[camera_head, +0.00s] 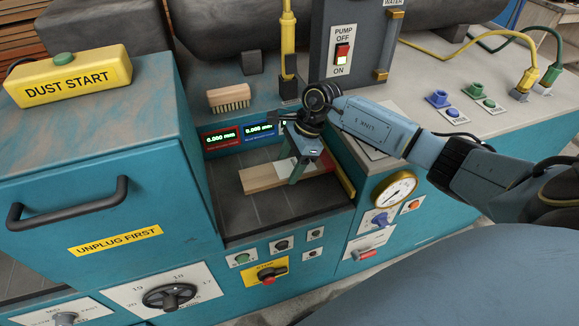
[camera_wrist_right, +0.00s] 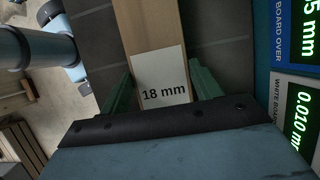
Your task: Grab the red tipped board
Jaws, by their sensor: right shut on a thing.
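A pale wooden board (camera_head: 258,179) with a white label lies in the dark recess of the teal machine. My right gripper (camera_head: 304,168) reaches down over the board's right part, with its fingers around the board. In the right wrist view the board (camera_wrist_right: 152,28) runs between the two green fingers of the right gripper (camera_wrist_right: 163,92), and its label reads "18 mm". The gripper is shut on this board. A reddish bit seems to show at the board's right end, partly hidden by the gripper. My left gripper is not in view.
A brush (camera_head: 229,97) lies on the ledge above the lit displays (camera_head: 259,131). A yellow post (camera_head: 288,40) and the pump switch box (camera_head: 345,50) stand behind the arm. The dark recess floor (camera_head: 240,208) is clear in front of the board.

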